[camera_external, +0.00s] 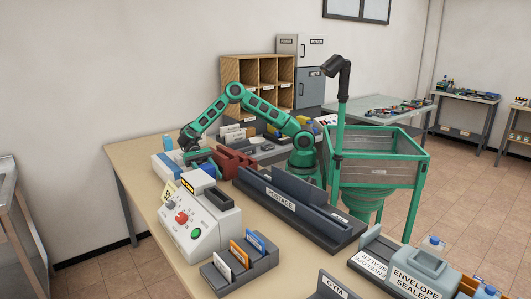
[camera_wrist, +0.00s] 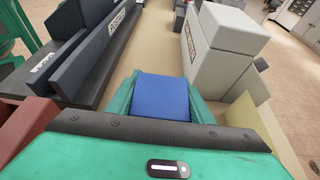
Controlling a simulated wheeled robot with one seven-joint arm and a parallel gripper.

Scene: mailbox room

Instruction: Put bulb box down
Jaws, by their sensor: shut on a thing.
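The bulb box appears as a plain blue box (camera_wrist: 160,96) between the two green fingers of my gripper (camera_wrist: 161,84) in the wrist view. My gripper is shut on it. In the external view, my gripper (camera_external: 203,160) is low over the left part of the tan table, behind the white machine with red and green buttons. A bit of blue (camera_external: 208,170) shows under it. The box's underside is hidden, so I cannot tell whether it touches the table.
The white button machine (camera_external: 200,222) stands close to my gripper. A dark postage unit (camera_external: 290,203) lies along the table's middle. A dark red block (camera_external: 235,163) is beside my gripper. In the wrist view, tan table (camera_wrist: 160,50) shows clear between the postage unit and the machine.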

